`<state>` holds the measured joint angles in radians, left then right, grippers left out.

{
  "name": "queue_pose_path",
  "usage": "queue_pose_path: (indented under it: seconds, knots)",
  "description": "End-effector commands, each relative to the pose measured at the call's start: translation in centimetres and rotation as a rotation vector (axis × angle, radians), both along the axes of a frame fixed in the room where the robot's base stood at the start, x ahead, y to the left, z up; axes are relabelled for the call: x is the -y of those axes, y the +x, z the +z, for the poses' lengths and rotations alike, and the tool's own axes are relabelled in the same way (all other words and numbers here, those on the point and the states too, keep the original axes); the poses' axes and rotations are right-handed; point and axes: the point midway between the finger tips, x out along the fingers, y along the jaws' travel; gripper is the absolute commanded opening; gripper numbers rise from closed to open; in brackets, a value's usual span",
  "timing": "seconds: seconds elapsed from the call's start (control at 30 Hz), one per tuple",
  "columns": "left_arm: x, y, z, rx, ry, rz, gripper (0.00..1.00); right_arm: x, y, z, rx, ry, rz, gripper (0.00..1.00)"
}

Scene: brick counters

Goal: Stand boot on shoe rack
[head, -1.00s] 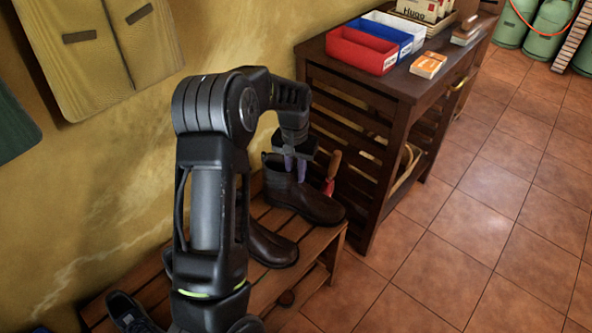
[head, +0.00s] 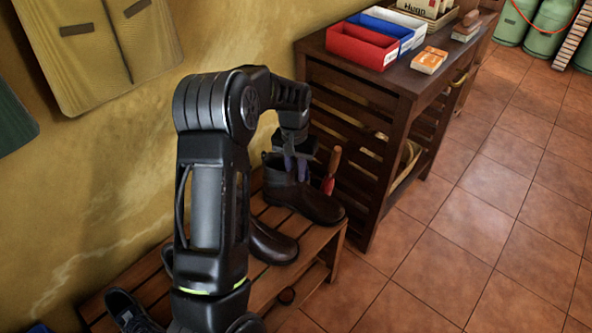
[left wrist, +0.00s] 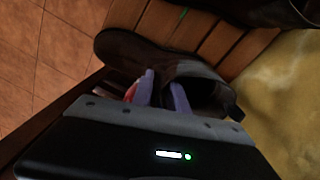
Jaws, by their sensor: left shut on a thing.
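A dark brown ankle boot (head: 318,206) stands upright on the top slats of the wooden shoe rack (head: 322,237), near its right end. My left gripper (head: 295,168) reaches down at the boot's shaft, with its purple-grey fingers shut on the shaft's edge. In the left wrist view the boot (left wrist: 142,54) lies under the fingers (left wrist: 163,92), its opening to the right and its toe to the left. A second dark boot (head: 272,243) stands on the rack to the left, partly hidden behind my left arm. My right gripper is not in view.
A dark wooden cabinet (head: 362,125) stands close to the right of the rack, with red (head: 360,47) and blue-white bins on top. A red-handled tool (head: 331,172) shows between boot and cabinet. Dark shoes (head: 128,310) sit at the rack's left end. The tiled floor is clear.

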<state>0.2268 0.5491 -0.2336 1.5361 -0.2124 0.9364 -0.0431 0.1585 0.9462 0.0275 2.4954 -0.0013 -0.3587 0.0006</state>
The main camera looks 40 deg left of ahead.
Motion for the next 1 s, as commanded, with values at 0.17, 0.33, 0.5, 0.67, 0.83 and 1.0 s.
queue_pose_path:
  seconds: [0.17,0.33,0.5,0.67,0.83,1.0]
  knots:
    - [0.0,0.0,0.0,0.001,0.0,0.0,0.28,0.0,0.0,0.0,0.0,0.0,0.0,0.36]
    - [0.0,0.0,-0.1,0.001,0.0,0.0,0.42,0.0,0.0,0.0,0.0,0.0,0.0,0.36]
    - [0.0,0.0,-0.1,0.0,0.0,0.0,0.44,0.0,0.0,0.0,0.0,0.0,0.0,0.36]
    - [0.0,0.0,0.0,-0.001,0.0,0.0,0.44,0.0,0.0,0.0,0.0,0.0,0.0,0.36]
    - [0.0,0.0,1.6,0.001,0.0,-0.001,0.44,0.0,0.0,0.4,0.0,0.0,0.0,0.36]
    - [-0.1,0.1,4.5,0.004,0.001,0.0,0.44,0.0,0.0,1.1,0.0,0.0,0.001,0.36]
